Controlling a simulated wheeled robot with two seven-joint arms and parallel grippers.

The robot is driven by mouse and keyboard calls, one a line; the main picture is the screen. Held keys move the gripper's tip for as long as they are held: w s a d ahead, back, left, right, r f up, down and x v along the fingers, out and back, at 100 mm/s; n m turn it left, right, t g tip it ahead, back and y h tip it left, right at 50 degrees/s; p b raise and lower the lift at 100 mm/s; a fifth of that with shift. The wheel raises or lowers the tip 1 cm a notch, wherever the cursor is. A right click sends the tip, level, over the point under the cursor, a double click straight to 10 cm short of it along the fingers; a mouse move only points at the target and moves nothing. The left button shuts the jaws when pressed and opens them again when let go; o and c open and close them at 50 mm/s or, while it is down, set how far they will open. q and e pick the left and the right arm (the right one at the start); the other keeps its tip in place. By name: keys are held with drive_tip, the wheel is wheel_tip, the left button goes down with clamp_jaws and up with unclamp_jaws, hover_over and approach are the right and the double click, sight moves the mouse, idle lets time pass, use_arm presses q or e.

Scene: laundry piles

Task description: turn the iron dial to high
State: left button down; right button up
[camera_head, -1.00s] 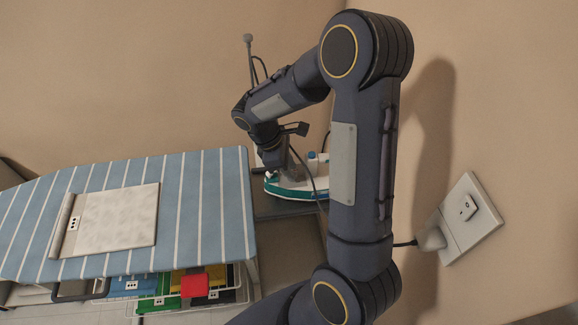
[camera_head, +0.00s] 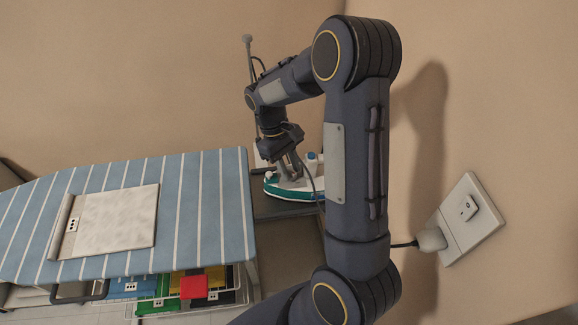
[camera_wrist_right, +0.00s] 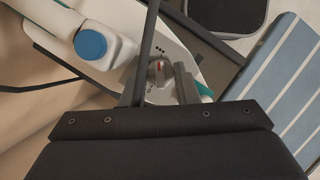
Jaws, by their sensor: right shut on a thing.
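The iron (camera_head: 285,188), white with a teal base, rests on a dark stand beside the striped ironing board. In the right wrist view the iron's white body (camera_wrist_right: 110,50) and blue cap (camera_wrist_right: 90,44) show. Its grey dial (camera_wrist_right: 158,76) with a red pointer mark sits between the fingers of my right gripper (camera_wrist_right: 162,84). The right gripper also shows at the iron in the head view (camera_head: 291,168), pointing down, shut on the dial. Part of the dial is hidden by the fingers. My left gripper is in neither view.
The striped ironing board (camera_head: 205,215) holds a folded pale cloth (camera_head: 115,222). Below it are baskets with a red cloth (camera_head: 193,287) and other coloured laundry. A wall socket (camera_head: 470,215) with a plug is at the right. A thin pole (camera_head: 248,75) stands behind the iron.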

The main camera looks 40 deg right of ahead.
drive_tip(key=shift+m, duration=0.6)
drive_tip(key=shift+y, duration=0.3)
drive_tip(key=shift+c, duration=0.2)
drive_tip(key=o, duration=1)
